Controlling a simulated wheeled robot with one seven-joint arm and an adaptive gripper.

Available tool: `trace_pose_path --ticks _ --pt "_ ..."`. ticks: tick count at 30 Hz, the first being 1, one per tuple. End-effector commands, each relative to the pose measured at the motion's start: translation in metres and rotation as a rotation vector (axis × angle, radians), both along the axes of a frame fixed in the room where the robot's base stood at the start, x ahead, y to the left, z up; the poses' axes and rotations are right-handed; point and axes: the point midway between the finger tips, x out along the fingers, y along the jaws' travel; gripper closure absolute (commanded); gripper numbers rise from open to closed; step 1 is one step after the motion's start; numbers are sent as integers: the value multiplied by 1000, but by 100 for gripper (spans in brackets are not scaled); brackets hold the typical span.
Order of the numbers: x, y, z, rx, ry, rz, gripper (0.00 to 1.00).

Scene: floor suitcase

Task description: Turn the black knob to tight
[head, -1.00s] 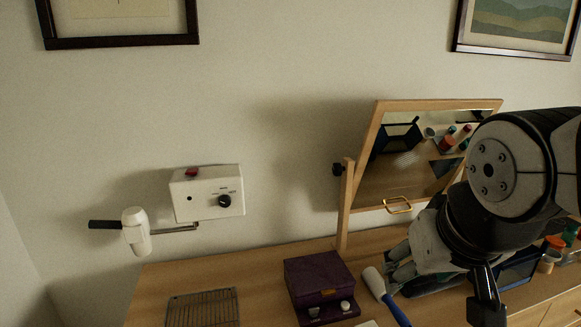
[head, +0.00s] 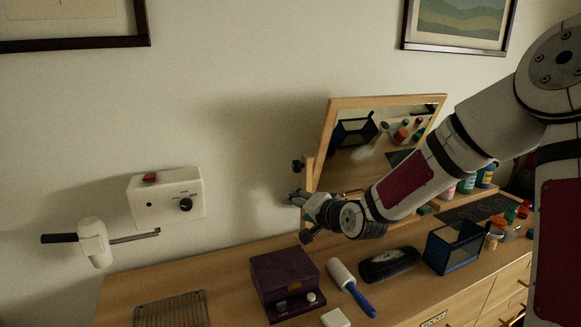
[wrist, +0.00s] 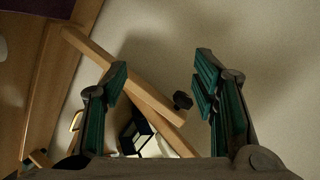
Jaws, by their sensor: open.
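A black knob (head: 298,165) sits on the left post of the tilted wooden-framed mirror (head: 329,115). In the wrist view the knob (wrist: 182,100) shows against the wall, between my fingers in the picture and closer to the right one. My gripper (head: 292,197) is open, just below the knob in the head view, beside the mirror post. It also shows open and empty in the wrist view (wrist: 160,68). I see no contact with the knob. Any marking for tight on it is too small to read.
A white wall box (head: 165,199) carries a separate black dial (head: 186,204) and a red switch. A purple box (head: 285,282), lint roller (head: 350,286), black case (head: 389,264) and wire rack (head: 172,310) are on the dresser.

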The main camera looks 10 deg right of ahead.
Motion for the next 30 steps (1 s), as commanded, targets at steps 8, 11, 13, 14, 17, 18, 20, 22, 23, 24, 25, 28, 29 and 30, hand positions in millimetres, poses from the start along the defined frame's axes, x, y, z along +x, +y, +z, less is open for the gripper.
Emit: trace_pose_path --ticks 8,11,13,14,17,18,20,22,23,24,25,28,29,30 --pt "35 -38 30 419 -197 -154 46" --pt "40 -48 38 493 -238 -184 46" --pt "41 -52 42 519 -254 -195 46" --pt "42 -53 43 525 -258 -197 46" --pt "49 -52 43 532 -263 -199 46" --pt "53 -51 43 531 -262 -197 46" --pt "62 -49 43 530 -262 -197 46" --pt "74 -46 43 529 -262 -196 46" --pt "80 -45 43 529 -262 -196 46" --pt "87 -43 42 529 -262 -197 46" --pt "93 -42 42 529 -261 -197 46" --pt "113 -38 42 527 -261 -197 46" --pt "119 -37 42 527 -261 -198 46" --pt "126 -35 42 527 -261 -196 46"
